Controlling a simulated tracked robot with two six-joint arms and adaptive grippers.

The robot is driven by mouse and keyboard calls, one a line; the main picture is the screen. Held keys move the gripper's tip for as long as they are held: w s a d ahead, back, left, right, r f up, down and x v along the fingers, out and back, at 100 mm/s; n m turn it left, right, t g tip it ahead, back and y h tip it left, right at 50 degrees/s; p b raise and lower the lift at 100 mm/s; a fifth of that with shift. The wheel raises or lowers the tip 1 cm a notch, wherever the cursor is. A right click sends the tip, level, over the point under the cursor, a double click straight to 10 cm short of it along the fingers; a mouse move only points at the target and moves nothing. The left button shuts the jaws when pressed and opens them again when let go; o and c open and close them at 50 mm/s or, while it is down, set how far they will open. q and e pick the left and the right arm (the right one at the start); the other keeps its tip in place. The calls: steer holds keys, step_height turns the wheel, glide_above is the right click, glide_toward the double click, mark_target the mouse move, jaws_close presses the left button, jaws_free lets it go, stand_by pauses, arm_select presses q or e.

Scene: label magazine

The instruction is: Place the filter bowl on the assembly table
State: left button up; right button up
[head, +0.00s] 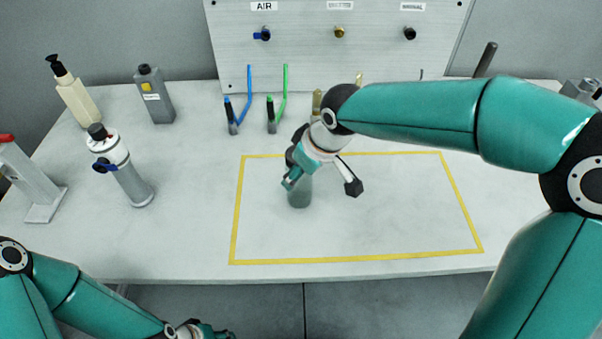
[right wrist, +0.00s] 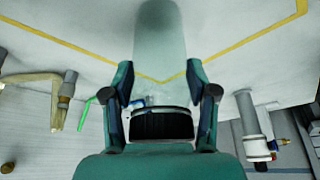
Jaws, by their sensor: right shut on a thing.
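The filter bowl (head: 300,194) is a smoky grey, see-through cylinder inside the yellow outline on the assembly table (head: 180,235). My right gripper (head: 296,176) is shut on it from above and hides its upper part. In the right wrist view the bowl (right wrist: 160,45) reaches out between the two fingers (right wrist: 160,80), one on each side. I cannot tell whether its lower end touches the table or hangs just above it. My left gripper (head: 205,331) is low at the front edge of the picture, partly cut off, and away from the bowl.
A white-and-grey filter unit (head: 122,168), a grey bottle (head: 155,95) and a cream pump bottle (head: 75,92) stand at left. Blue and green tubes (head: 285,95) rise before the back panel (head: 300,65). The outlined area (head: 405,259) is otherwise clear.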

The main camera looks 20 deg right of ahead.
steer(key=shift+f, duration=0.3)
steer(key=shift+f, duration=0.2)
steer(key=o, duration=1.2)
steer(key=shift+r, duration=0.1)
steer(key=shift+o, duration=0.2)
steer(key=shift+r, duration=0.1)
steer(key=shift+r, duration=0.2)
steer(key=v, duration=1.1)
steer(key=shift+s+r+p, duration=0.2)
steer(key=shift+r+p, duration=0.05)
steer(key=shift+p, duration=0.15)
steer(key=shift+r, duration=0.1)
